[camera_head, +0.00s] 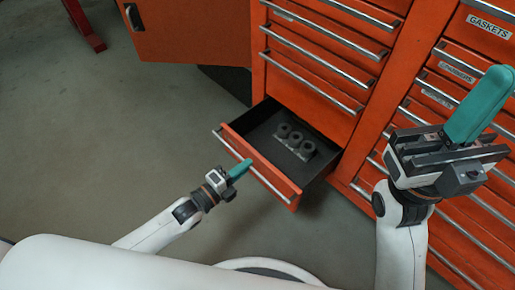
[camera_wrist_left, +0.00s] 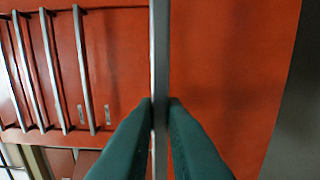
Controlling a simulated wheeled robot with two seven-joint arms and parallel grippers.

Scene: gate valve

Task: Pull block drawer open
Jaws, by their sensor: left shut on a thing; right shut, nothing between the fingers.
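The block drawer (camera_head: 285,183) is the low orange drawer, standing open out of the cabinet, with a dark interior. A grey block (camera_head: 295,142) with several round parts lies inside it, towards the back. A silver bar handle (camera_head: 268,183) runs along the drawer front. My left gripper (camera_head: 244,166) is shut on this handle near its middle. In the left wrist view the bar (camera_wrist_left: 160,60) passes between the teal fingers (camera_wrist_left: 160,105). My right gripper (camera_head: 497,77) is shut and empty, raised in front of the right-hand drawers.
The orange cabinet has several closed drawers (camera_head: 318,65) with bar handles above the open one. A labelled drawer column, with a "GASKETS" drawer (camera_head: 489,25), stands at right. An orange door (camera_head: 195,30) is at upper left. The grey floor (camera_head: 100,130) at left is clear.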

